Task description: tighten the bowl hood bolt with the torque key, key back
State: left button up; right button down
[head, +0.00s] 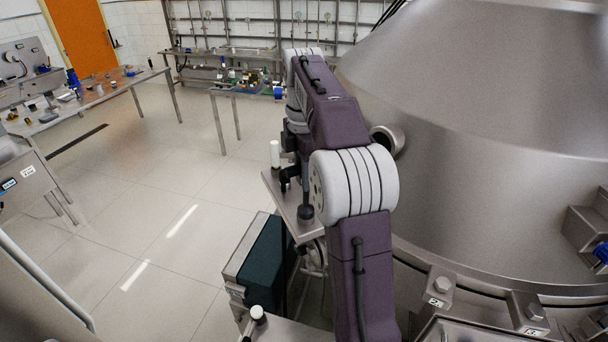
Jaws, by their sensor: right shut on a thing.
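The bowl hood (480,150) is the large grey metal cone filling the right side. Hex bolts sit in clamps along its lower rim, one bolt (443,284) beside a small numbered tag and another bolt (535,312) further right. My right arm reaches up and bends over a small metal shelf. My right gripper (294,150) points down there, partly hidden by its own arm. It is shut on a dark upright tool (306,205), which looks like the torque key; its lower end is at the shelf. My left gripper is not in view.
The metal shelf (279,190) also bears a white-topped post (275,153). A dark green box (262,262) stands below it. A round pipe stub (388,140) sticks out of the hood near my arm. Workbenches (90,100) stand far left. The tiled floor (170,210) is clear.

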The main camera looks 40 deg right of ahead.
jog(key=shift+f, duration=0.1)
jog(key=shift+f+b, duration=0.7)
jog(key=shift+f, duration=0.15)
jog(key=c, duration=1.2)
grip_release()
jog(key=shift+r, duration=0.15)
jog(key=shift+o, duration=0.2)
